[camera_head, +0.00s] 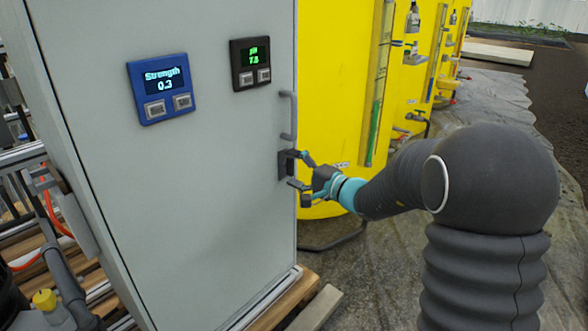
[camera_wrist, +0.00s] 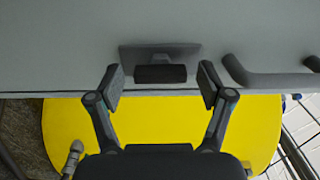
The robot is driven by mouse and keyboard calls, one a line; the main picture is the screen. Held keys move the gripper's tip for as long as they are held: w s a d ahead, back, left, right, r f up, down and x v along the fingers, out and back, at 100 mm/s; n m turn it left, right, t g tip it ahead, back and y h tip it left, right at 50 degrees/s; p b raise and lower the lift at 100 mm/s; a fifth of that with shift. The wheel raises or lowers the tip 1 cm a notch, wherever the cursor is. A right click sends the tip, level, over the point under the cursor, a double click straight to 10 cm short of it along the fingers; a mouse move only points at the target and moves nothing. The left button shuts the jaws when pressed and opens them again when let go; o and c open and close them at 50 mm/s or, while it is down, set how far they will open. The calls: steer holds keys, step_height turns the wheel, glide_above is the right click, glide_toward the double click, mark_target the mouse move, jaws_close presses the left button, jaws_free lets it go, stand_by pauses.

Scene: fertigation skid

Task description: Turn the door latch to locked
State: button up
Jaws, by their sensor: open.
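The door latch (camera_head: 287,164) is a small dark block on a plate at the right edge of the grey cabinet door (camera_head: 215,200). In the wrist view the latch (camera_wrist: 160,74) shows as a dark bar lying across the picture on its grey plate. My gripper (camera_head: 299,171) is open at the latch. In the wrist view my gripper (camera_wrist: 161,85) has one finger on each side of the bar, with a visible gap on both sides. I cannot tell how deep the fingertips reach along the latch.
A grey door handle (camera_head: 289,115) sits just above the latch; it also shows in the wrist view (camera_wrist: 275,80). A blue display (camera_head: 161,88) and a black display (camera_head: 250,63) are on the door. Yellow tanks (camera_head: 335,80) stand behind. Wooden planks (camera_head: 290,305) lie below.

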steer(key=v, duration=1.2)
steer(key=s+a+f+g+h, duration=0.2)
steer(key=s+f+g, duration=0.35)
steer(key=f, duration=0.25)
steer(key=s+d+n+g+h+p, duration=0.2)
steer(key=s+g+h, duration=0.2)
steer(key=s, duration=0.8)
steer(key=s+d+r+n+h+p, duration=0.35)
steer(key=s+d+r+h, duration=0.2)
steer(key=s+d, duration=0.25)
steer(key=s+d+r+n+t+h+p, duration=0.1)
steer(key=s+r+t+p, duration=0.3)
steer(key=r, duration=0.6)
steer(key=shift+s+d+r+n+h+p, duration=0.25)
steer(key=shift+n+h+p, duration=0.2)
steer(key=shift+h+p, duration=0.3)
